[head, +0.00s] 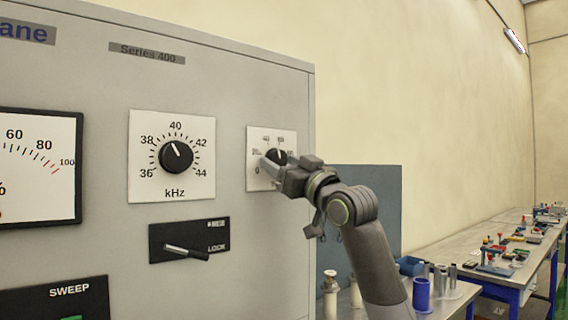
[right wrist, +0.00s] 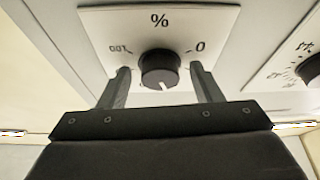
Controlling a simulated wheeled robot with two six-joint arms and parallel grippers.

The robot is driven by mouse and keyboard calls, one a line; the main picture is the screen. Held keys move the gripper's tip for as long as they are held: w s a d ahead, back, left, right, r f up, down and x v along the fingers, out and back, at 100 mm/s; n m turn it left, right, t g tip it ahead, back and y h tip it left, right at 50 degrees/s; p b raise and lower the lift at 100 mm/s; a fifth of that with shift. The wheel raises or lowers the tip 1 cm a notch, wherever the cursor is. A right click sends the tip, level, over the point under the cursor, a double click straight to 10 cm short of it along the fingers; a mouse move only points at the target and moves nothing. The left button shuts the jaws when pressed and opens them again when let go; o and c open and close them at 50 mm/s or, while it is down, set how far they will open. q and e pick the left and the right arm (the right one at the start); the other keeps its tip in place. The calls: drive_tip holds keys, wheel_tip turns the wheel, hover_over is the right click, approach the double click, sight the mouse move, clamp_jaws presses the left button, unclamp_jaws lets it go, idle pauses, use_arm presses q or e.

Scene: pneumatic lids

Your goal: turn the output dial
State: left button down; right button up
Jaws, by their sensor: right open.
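The output dial (head: 278,155) is a round black knob with a white pointer line, on a white square scale plate at the right of the grey cabinet. In the right wrist view the dial (right wrist: 159,68) sits under a "%" mark, with "100" and "0" on its plate (right wrist: 118,18). My right gripper (head: 271,164) is at this plate and hides part of the knob and scale. In the right wrist view its two fingers (right wrist: 160,72) are open, one on each side of the knob, with a visible gap on both sides. My left gripper is not in view.
The kHz dial (head: 176,156) is left of the output dial, above a lock lever (head: 187,252). A percent meter (head: 38,165) is farther left. Benches (head: 480,265) with blue legs and small parts stand to the right.

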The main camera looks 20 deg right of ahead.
drive_tip(key=c, duration=1)
drive_tip(key=shift+m, duration=0.4)
drive_tip(key=m+h, duration=0.1)
drive_tip(key=m, duration=0.1)
drive_tip(key=m+h, duration=0.1)
drive_tip(key=m, duration=0.1)
drive_tip(key=m+h, duration=0.1)
drive_tip(key=m, duration=0.1)
drive_tip(key=shift+s+a+t+b, duration=0.1)
drive_tip(key=shift+a+t+b, duration=0.2)
drive_tip(key=shift+t, duration=0.1)
drive_tip(key=m+h, duration=0.2)
drive_tip(key=m, duration=0.1)
drive_tip(key=m+h, duration=0.2)
drive_tip(key=m, duration=0.2)
drive_tip(key=shift+a+r, duration=0.1)
drive_tip(key=shift+a, duration=0.05)
drive_tip(key=shift+m, duration=0.3)
